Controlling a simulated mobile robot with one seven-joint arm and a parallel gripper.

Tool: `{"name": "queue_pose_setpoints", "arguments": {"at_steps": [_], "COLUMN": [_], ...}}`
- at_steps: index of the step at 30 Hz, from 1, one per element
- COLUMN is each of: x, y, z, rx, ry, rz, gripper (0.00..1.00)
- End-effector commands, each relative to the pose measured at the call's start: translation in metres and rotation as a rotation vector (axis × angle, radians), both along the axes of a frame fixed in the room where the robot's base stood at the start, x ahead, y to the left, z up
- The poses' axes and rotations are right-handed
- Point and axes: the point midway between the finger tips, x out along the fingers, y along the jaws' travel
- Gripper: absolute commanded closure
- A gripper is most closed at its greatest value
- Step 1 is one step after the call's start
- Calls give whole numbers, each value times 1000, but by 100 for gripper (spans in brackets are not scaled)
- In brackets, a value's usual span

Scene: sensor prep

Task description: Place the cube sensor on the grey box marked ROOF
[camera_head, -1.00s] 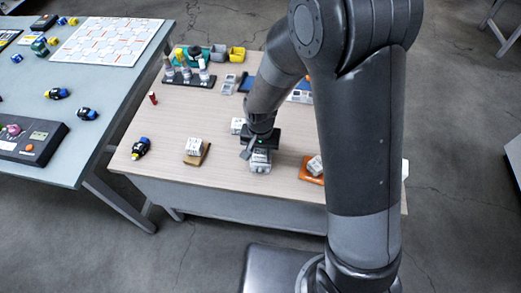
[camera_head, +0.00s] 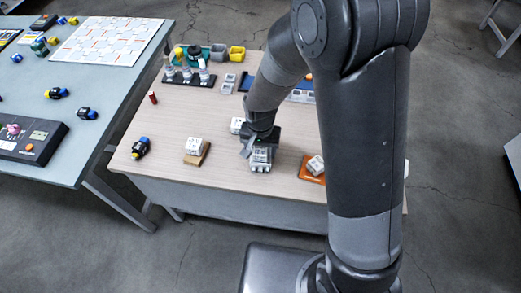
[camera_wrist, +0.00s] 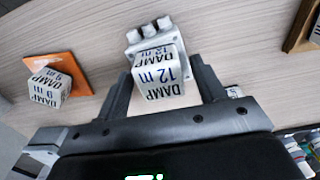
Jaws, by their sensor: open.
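The white cube sensor (camera_wrist: 162,76), lettered "DAMP 12 m", sits at the small grey box (camera_wrist: 150,34) with round connectors along one side. It appears to rest on the box top, but the cube hides most of that top. I cannot read a ROOF mark. My gripper (camera_wrist: 160,68) is open, one finger on each side of the cube, with a visible gap on the right. In the head view, the cube (camera_head: 261,154) shows on the box (camera_head: 260,167) near the table's front edge, just below my gripper (camera_head: 255,147).
A "DAMP 9 m" cube (camera_wrist: 47,88) lies tilted on an orange plate (camera_wrist: 60,61). Another white cube (camera_head: 194,145) sits on a brown block (camera_head: 204,158). A further white cube (camera_head: 237,125) stands behind my gripper. A blue-black object (camera_head: 140,148) is at left. Bare table lies between them.

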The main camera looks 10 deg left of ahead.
Motion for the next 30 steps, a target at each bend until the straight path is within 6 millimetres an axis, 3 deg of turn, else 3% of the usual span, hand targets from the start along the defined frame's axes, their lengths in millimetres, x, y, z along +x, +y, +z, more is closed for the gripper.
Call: {"name": "queue_pose_setpoints", "arguments": {"at_steps": [16,21,30], "x": [1,0,1], "y": [0,0,-5], "z": [97,112,120], "rx": [2,1,5], "ry": [-3,-1,-9], "rz": [-1,-1,-3], "gripper": [37,37,37]}}
